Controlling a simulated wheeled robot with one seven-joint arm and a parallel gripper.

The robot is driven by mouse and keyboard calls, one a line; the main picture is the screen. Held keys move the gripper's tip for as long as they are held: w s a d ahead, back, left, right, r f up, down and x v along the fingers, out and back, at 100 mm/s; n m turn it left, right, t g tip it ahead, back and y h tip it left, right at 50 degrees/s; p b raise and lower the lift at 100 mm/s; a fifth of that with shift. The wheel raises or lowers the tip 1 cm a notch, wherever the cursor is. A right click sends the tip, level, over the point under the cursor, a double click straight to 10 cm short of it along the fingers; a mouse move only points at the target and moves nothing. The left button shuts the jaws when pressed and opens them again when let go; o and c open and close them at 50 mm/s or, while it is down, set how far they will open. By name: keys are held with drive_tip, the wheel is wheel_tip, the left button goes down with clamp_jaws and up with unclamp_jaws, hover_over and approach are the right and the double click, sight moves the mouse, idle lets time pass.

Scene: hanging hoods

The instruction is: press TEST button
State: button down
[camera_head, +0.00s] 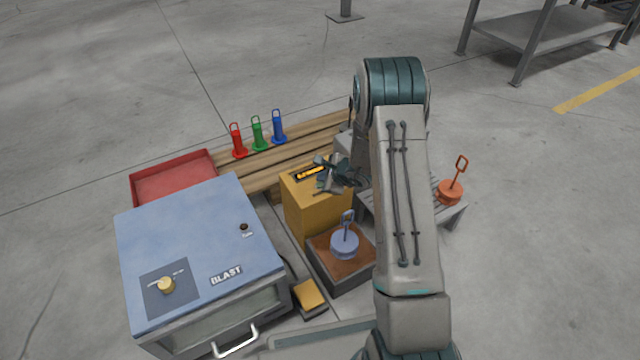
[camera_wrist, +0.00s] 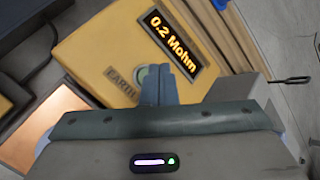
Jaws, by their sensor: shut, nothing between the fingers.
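A yellow box (camera_head: 303,205) stands in the middle of the head view, and its top fills much of the wrist view (camera_wrist: 105,50). On its top is a lit display (camera_wrist: 172,41) reading "0.2 Mohm". Beside the display is the label "EARTH" (camera_wrist: 119,80); any lettering after it is hidden by my fingers. A round grey-green button (camera_wrist: 141,73) shows partly behind my fingertips. My gripper (camera_wrist: 163,73) is shut and empty, with its fingertips over or at the button; I cannot tell whether they touch. In the head view my gripper (camera_head: 335,180) is over the right part of the box top.
A blue cabinet marked BLAST (camera_head: 190,240) stands at left, near a red tray (camera_head: 172,180). Red, green and blue hooked pieces (camera_head: 257,135) stand on wooden boards. A blue-grey hooked piece (camera_head: 344,243) sits in front of the box. An orange one (camera_head: 450,192) is at right.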

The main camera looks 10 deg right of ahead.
drive_tip(key=shift+r+p, duration=1.25)
drive_tip(key=shift+r, duration=1.25)
drive_tip(key=s+a+r+n+g+y+p, duration=0.1)
drive_tip(key=s+a+r+n+p, duration=0.4)
drive_tip(key=r, duration=0.7)
drive_tip(key=s+a+r+n+g+y+p, duration=0.1)
drive_tip(key=s+r+n+p, duration=0.15)
drive_tip(key=r+p, duration=0.7)
drive_tip(key=s+a+r+n+g+y+p, duration=0.1)
drive_tip(key=s+a+r+n+p, duration=0.25)
drive_tip(key=r, duration=1.15)
drive_tip(key=s+d+r+n+h+p, duration=0.2)
drive_tip(key=s+d+r+n+p, duration=0.1)
drive_tip(key=s+r+p, duration=0.4)
drive_tip(key=s+d+r+n+g+h+p, duration=0.1)
drive_tip(key=s+d+r+n+h+p, duration=0.2)
drive_tip(key=s+r+p, duration=0.4)
drive_tip(key=s+d+r+n+g+h+p, duration=0.1)
drive_tip(key=s+d+r+n+h+p, duration=0.1)
drive_tip(key=s+r+p, duration=0.5)
drive_tip(key=s+r+n, duration=0.1)
drive_tip(key=s+r, duration=0.2)
drive_tip(key=r, duration=0.4)
drive_tip(key=shift+s+d+r+n+h+p, duration=0.25)
drive_tip(key=shift+d+n+h+p, duration=0.05)
drive_tip(key=shift+d+n, duration=0.1)
